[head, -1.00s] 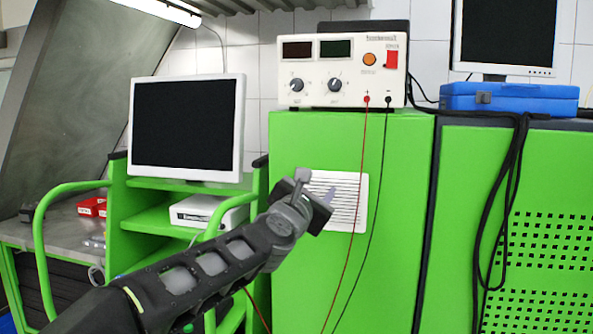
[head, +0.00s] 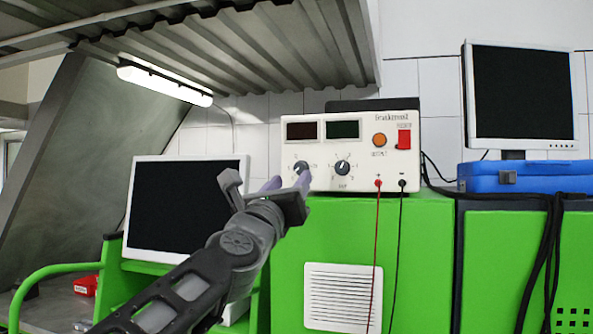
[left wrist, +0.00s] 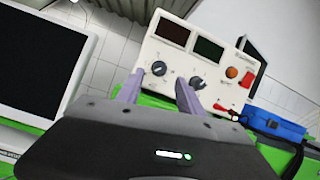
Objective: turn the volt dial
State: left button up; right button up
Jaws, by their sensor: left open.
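The white power supply (head: 350,155) has two black-and-silver dials on its front. The left dial (head: 301,167) and the right dial (head: 342,167) have labels too small to read, so I cannot tell which is the volt dial. In the left wrist view, the left dial (left wrist: 159,68) and right dial (left wrist: 198,83) show beyond the fingertips. My left gripper (head: 288,183) is open with its purple fingers toward the left dial. In the left wrist view, the open left gripper (left wrist: 160,92) has nothing between its fingers. One fingertip overlaps the left dial in the head view; contact is unclear.
The supply stands on a green cabinet (head: 440,250). A red lead (head: 377,230) and a black lead (head: 399,240) hang from its front. A monitor (head: 180,212) stands to the left, and a blue case (head: 510,177) sits to the right.

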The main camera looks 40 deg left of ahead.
aim_at(298, 170)
pick_arm(q)
jog(key=p+x, duration=0.1)
jog(key=x, duration=0.4)
jog(key=shift+s, duration=0.1)
grip_shut()
dwell(0.3)
